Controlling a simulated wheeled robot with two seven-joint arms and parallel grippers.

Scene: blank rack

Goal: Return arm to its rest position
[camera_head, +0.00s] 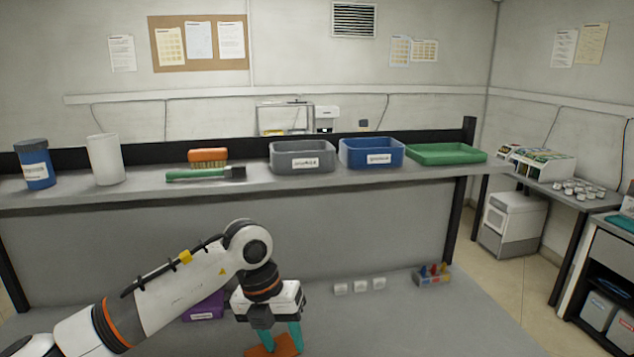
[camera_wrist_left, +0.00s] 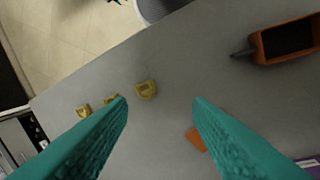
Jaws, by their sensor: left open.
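My left arm comes in from the left in the head view, bent at a round white joint. Its gripper (camera_head: 281,343) points down over the lower bench (camera_head: 450,325), with two teal fingers apart. An orange object (camera_head: 260,351) lies by the fingertips, partly hidden by them. In the left wrist view the teal fingers of the gripper (camera_wrist_left: 160,103) stand wide apart with nothing between them. A small orange piece (camera_wrist_left: 196,139) shows beside one finger, partly covered. My right gripper is not in view.
A purple bin (camera_head: 205,308) is partly behind my arm. White blocks (camera_head: 358,287) and a tray of coloured pieces (camera_head: 433,276) lie to the right. The upper shelf holds a grey bin (camera_head: 301,156), blue bin (camera_head: 371,153) and green tray (camera_head: 446,153). The wrist view shows an orange device (camera_wrist_left: 288,40) and yellow pieces (camera_wrist_left: 146,90).

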